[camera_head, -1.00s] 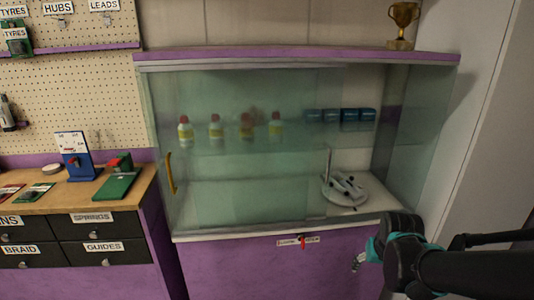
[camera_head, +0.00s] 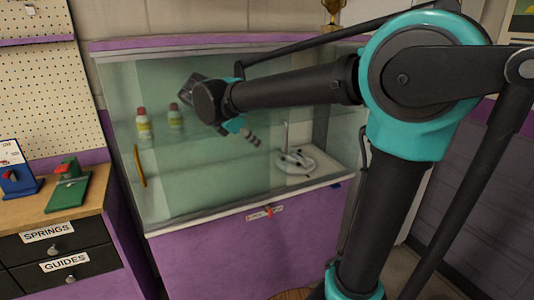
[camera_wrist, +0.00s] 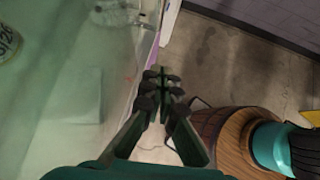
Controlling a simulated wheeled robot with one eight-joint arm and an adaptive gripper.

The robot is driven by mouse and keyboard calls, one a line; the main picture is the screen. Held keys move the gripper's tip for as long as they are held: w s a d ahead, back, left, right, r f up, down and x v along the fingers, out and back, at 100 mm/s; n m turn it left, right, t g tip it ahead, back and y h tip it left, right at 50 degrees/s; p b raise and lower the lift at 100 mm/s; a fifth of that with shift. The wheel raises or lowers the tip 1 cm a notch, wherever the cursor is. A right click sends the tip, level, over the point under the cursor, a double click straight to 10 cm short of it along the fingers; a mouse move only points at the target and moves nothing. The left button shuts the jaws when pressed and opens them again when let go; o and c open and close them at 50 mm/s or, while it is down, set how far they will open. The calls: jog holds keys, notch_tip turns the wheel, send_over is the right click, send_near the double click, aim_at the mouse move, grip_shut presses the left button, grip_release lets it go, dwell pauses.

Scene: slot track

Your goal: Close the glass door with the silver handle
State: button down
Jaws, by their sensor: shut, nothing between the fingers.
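A glass-fronted cabinet (camera_head: 160,228) stands ahead. A vertical silver handle (camera_head: 285,136) shows near the right edge of a glass door (camera_head: 258,172) that overlaps the left part of the front. Right of this handle the front looks open. The left glass pane has a gold handle (camera_head: 139,166) at its left edge. My gripper (camera_head: 254,139) is in front of the glass, left of the silver handle in the picture, with no visible contact. In the wrist view, its fingers (camera_wrist: 161,76) are together and empty, with glass on the left. That view does not show the silver handle clearly.
A white device (camera_head: 295,162) lies on the cabinet floor in the open part. Bottles (camera_head: 143,124) stand on the shelf inside. A red key (camera_head: 269,211) hangs below the front edge. A trophy (camera_head: 332,12) stands on top. A workbench (camera_head: 78,205) is at left.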

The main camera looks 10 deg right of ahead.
jog(key=a+r, duration=0.1)
jog(key=a, duration=0.1)
send_near(284, 153)
jog(key=shift+n, duration=0.4)
jog(key=shift+x, duration=2.9)
jog(key=shift+s+f, duration=0.1)
jog(key=w+d, duration=0.3)
jog(key=d, duration=0.8)
jog(key=w+d, duration=0.4)
jog(key=d, duration=0.7)
jog(key=w+d, duration=0.4)
jog(key=d, duration=0.8)
jog(key=shift+a, duration=0.1)
